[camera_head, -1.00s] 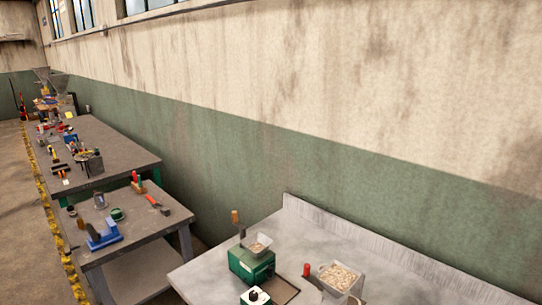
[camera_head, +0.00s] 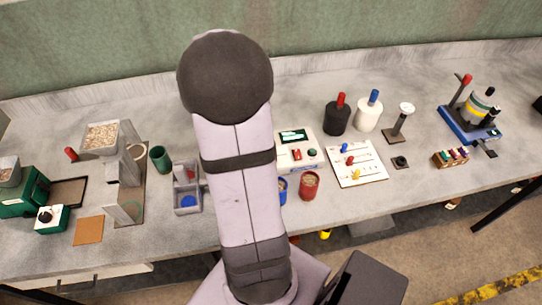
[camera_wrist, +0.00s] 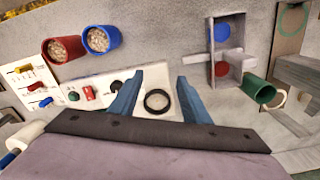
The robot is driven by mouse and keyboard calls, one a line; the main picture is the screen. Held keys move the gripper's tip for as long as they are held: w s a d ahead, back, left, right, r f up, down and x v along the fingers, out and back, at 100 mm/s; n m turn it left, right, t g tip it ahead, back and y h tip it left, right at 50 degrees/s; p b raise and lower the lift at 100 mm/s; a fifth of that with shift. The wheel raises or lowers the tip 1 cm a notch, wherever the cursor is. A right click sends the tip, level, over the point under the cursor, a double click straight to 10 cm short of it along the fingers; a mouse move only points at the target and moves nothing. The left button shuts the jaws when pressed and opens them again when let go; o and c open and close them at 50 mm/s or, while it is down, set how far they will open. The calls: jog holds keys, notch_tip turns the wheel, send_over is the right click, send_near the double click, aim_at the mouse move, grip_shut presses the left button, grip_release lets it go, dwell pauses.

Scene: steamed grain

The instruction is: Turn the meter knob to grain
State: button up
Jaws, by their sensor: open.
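The white meter (camera_head: 297,148) with a green display stands mid-bench in the head view, its left part hidden behind my arm. I cannot read any marks. My gripper (camera_wrist: 160,76) is open and empty. Its blue fingers lie either side of the ring in the picture, the left one close to the dark knob-like part. I cannot tell any contact.
A red cup (camera_head: 309,185) and a blue cup (camera_head: 281,190), both holding grain, stand in front of the meter. A grey divided tray (camera_head: 186,187) and a green cup (camera_head: 160,158) are to the left. A white board with coloured sliders (camera_head: 357,163) is to the right.

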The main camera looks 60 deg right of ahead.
jog(key=s+d+m, duration=0.1)
jog(key=s+d, duration=0.1)
jog(key=d, duration=0.1)
jog(key=s+d+f+m, duration=0.1)
jog(key=s+d+m, duration=0.1)
jog(key=d, duration=0.2)
jog(key=s+d+m+b, duration=0.1)
jog(key=d+m, duration=0.1)
jog(key=d, duration=0.1)
jog(key=shift+s+d+f, duration=0.3)
jog(key=shift+s+f, duration=0.1)
jog(key=shift+f+p, duration=1.1)
jog(key=shift+f, duration=2.55)
jog(key=shift+c, duration=0.6)
jog(key=c, duration=0.9)
